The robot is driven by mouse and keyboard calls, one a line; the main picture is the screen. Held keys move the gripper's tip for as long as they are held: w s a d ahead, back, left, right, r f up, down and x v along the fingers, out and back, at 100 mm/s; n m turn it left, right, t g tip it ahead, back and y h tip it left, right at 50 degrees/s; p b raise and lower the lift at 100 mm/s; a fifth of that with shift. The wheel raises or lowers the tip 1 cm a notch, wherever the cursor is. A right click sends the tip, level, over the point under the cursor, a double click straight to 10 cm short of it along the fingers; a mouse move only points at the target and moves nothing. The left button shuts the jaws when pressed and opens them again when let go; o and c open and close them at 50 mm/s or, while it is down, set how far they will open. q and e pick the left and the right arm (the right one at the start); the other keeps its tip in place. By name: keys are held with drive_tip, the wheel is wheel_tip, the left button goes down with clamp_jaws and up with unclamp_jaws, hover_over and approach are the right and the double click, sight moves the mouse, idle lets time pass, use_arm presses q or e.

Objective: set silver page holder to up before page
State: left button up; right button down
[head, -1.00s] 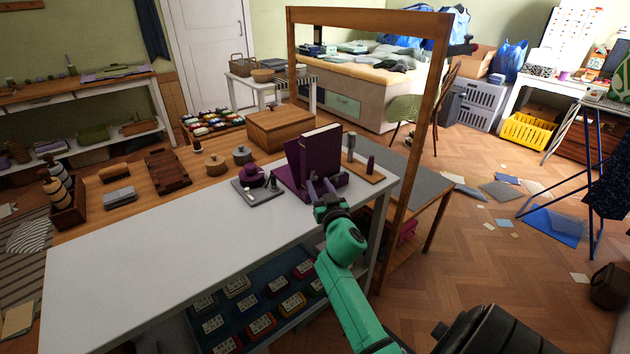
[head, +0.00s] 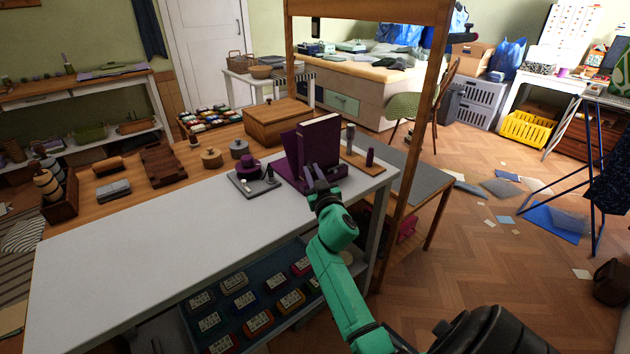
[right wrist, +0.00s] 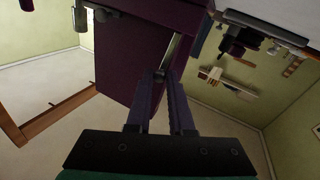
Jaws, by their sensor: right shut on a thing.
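A purple book stand (head: 297,158) with an upright purple book or page block (head: 319,146) stands at the far right end of the white counter. My right gripper (head: 314,178) is at the front of the stand. In the right wrist view the gripper (right wrist: 160,86) has its fingers close together, shut on the lower end of a thin silver page holder (right wrist: 171,56). The silver bar slants up beside the purple face (right wrist: 137,53). The holder is too small to make out in the head view. My left gripper is not in view.
A grey tray (head: 241,190) with a purple item and small tools lies left of the stand. A wooden board (head: 375,174) with upright pegs is at its right. A wooden frame post (head: 408,185) rises close right of my arm. The white counter (head: 150,245) is bare at front left.

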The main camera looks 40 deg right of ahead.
drive_tip(key=shift+a+f+n+b, duration=0.2)
drive_tip(key=shift+f+n+b, duration=0.15)
drive_tip(key=shift+n, duration=0.05)
drive_tip(key=shift+r, duration=0.15)
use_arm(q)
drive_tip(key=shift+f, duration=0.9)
use_arm(e)
drive_tip(key=shift+r, duration=0.1)
drive_tip(key=c, duration=0.8)
unclamp_jaws()
drive_tip(key=shift+c, duration=0.2)
drive_tip(key=shift+a, duration=0.1)
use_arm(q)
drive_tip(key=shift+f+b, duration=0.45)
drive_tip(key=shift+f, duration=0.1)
use_arm(e)
drive_tip(key=v, duration=1.4)
drive_tip(key=shift+s, duration=0.25)
drive_tip(key=shift+f, duration=0.25)
